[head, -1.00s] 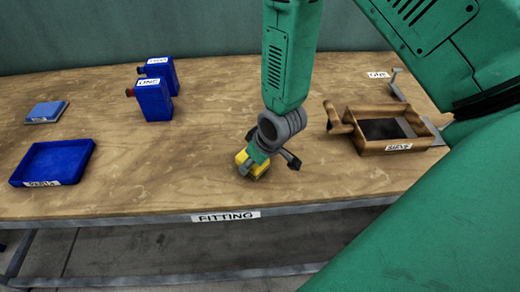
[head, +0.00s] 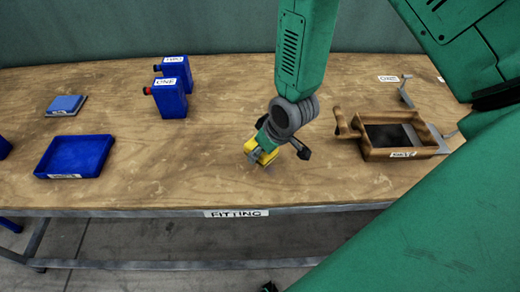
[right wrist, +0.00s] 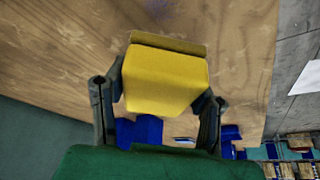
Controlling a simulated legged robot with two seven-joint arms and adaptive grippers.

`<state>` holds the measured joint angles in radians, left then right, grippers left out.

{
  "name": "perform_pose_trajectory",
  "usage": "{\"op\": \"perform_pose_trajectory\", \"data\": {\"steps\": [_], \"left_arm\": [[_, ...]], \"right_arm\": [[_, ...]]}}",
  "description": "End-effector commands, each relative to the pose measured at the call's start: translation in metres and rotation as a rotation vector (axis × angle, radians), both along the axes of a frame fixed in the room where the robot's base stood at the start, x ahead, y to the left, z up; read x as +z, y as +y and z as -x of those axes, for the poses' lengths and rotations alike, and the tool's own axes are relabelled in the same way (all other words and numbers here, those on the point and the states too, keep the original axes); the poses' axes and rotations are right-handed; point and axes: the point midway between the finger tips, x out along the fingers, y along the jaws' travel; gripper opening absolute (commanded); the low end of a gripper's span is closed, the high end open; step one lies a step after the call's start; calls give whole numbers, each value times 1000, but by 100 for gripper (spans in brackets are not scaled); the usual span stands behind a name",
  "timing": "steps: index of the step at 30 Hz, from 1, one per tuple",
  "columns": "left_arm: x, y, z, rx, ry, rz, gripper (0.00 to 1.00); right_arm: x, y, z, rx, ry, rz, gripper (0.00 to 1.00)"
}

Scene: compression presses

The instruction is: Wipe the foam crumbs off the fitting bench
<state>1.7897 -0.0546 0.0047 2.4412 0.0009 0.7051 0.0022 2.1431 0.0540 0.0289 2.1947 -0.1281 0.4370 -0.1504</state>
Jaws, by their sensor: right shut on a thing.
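The fitting bench (head: 120,195) is a long wooden top with a "FITTING" label on its front edge. My right gripper (head: 265,152) is shut on a yellow block (head: 263,158), sponge-like, near the front middle of the bench. In the right wrist view the yellow block (right wrist: 165,78) sits between both fingers of the gripper (right wrist: 165,92). I cannot tell whether it touches the wood. A faint bluish patch (right wrist: 160,8) shows on the wood beyond it; I cannot tell whether it is crumbs. No crumbs are clear in the head view. My left gripper is not recognisable.
Two blue canisters (head: 170,98) (head: 178,72) stand at the back. A wooden box with a dark inset (head: 403,152) and handle stands right of the gripper. Bare wood lies between tray and gripper.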

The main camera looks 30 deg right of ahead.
Motion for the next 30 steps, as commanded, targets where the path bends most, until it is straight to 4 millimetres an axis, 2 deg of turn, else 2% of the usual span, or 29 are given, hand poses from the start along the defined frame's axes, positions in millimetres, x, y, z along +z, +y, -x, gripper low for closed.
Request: {"op": "perform_pose_trajectory", "data": {"steps": [7,17,30], "left_arm": [[1,0,0,0,0,0,40],[29,0,0,0,0,0,40],[28,0,0,0,0,0,40]], "right_arm": [[2,0,0,1,-1,1,8],[31,0,0,0,-1,1,8],[29,0,0,0,0,1,8]]}}
